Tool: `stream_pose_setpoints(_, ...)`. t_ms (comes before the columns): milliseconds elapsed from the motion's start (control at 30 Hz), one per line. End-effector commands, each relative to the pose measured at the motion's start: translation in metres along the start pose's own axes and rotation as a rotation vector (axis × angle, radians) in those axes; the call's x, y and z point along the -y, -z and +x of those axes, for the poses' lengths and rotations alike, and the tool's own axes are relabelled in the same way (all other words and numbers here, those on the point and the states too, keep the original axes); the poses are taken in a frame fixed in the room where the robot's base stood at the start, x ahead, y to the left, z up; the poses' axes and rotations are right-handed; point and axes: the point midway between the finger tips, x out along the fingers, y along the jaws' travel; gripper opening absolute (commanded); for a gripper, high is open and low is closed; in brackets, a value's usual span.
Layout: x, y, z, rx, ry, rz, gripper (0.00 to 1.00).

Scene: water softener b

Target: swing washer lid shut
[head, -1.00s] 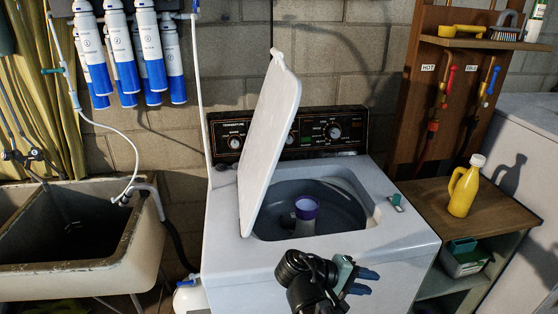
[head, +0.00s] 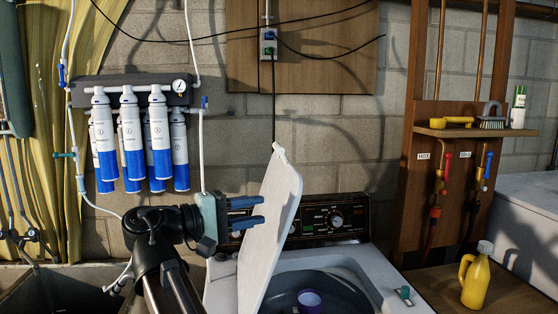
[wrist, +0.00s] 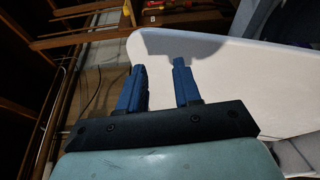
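The white washer lid (head: 272,232) stands raised on the left side of the washer (head: 340,272), leaning a little to the right. The tub opening shows dark beside it, with a purple-rimmed cup-like piece (head: 309,300) inside. My gripper (head: 262,211) is at the left, outer side of the lid, its blue fingers pointing right toward it. The fingers are apart with nothing between them. In the wrist view the lid (wrist: 240,85) fills the right side, behind and beside the open fingers (wrist: 160,66). I cannot tell whether a fingertip touches the lid.
Blue-and-white filter cartridges (head: 130,138) hang on the wall above and left of my gripper. A concrete sink (head: 50,285) is at the lower left. A yellow jug (head: 476,277) stands on a wooden cabinet (head: 430,284) at the right. The space right of the lid is clear.

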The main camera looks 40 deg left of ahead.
Motion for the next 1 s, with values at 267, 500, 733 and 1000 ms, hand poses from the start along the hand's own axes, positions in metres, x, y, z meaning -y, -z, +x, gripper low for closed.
stream_pose_setpoints(267,-0.079,0.123,0.009,-0.029,-0.067,0.051,0.33)
stream_pose_setpoints(500,-0.095,0.151,0.018,-0.038,-0.086,0.065,0.33)
stream_pose_setpoints(733,-0.097,0.150,0.042,-0.038,-0.086,0.066,0.33)
stream_pose_setpoints(1000,-0.100,0.152,0.089,-0.038,-0.085,0.065,0.33)
